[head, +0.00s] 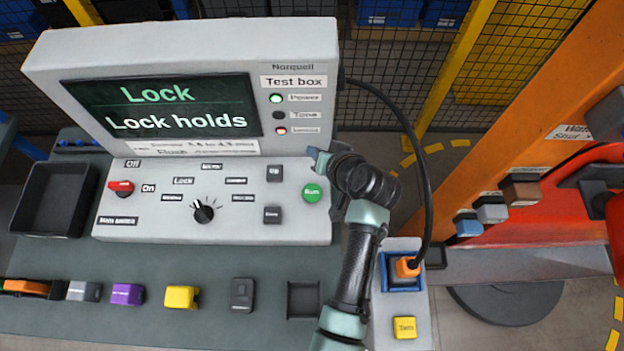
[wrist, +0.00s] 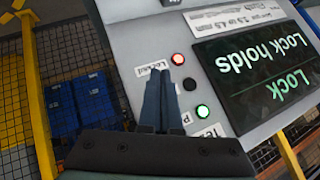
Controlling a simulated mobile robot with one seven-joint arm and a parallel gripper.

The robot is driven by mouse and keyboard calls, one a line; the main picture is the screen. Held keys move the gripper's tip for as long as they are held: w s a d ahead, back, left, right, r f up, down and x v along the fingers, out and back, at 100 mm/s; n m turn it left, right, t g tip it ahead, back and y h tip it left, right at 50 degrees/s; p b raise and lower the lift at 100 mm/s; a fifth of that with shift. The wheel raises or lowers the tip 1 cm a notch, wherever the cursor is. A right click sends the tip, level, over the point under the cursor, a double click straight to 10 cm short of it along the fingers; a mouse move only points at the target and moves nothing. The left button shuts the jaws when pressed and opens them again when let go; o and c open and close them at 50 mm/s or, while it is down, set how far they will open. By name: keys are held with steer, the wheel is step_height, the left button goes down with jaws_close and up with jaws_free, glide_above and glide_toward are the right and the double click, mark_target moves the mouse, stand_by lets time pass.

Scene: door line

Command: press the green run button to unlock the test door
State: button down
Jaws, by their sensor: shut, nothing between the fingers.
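The green run button (head: 312,193) is a round button at the right end of the test box's sloping grey panel (head: 140,220). My gripper (head: 318,157) is shut and empty, just above the button in the head view, by the panel's upper right corner. I cannot tell its height over the panel. In the wrist view the closed fingers (wrist: 163,98) overlap the box face beside its lamps; the button is not visible there. The screen (head: 160,108) reads "Lock" and "Lock holds". An orange and red door structure (head: 600,175) stands at the right.
The panel carries a red switch (head: 121,187), a black knob (head: 203,210) and two dark buttons. A black cable (head: 425,150) arcs right of my arm to an orange plug (head: 406,267). A yellow button (head: 404,327) sits below it. Several coloured blocks line the bench front.

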steer(key=g, duration=0.1)
glide_above(314, 196)
step_height(314, 196, down, 4)
steer(key=shift+f+m+y, duration=0.1)
steer(key=shift+m+y, duration=0.2)
steer(key=shift+y, duration=0.1)
steer(key=shift+f, duration=0.15)
step_height(314, 196, down, 8)
steer(key=b, duration=0.7)
steer(key=shift+f+b, duration=0.25)
steer(key=shift+b, duration=0.05)
stand_by(1.1)
steer(key=shift+f+b, duration=0.35)
steer(key=shift+f, duration=0.05)
steer(key=shift+f+b, duration=0.5)
steer(key=shift+f, duration=0.05)
stand_by(0.6)
steer(key=shift+r, duration=0.1)
steer(key=shift+r+p, duration=0.85)
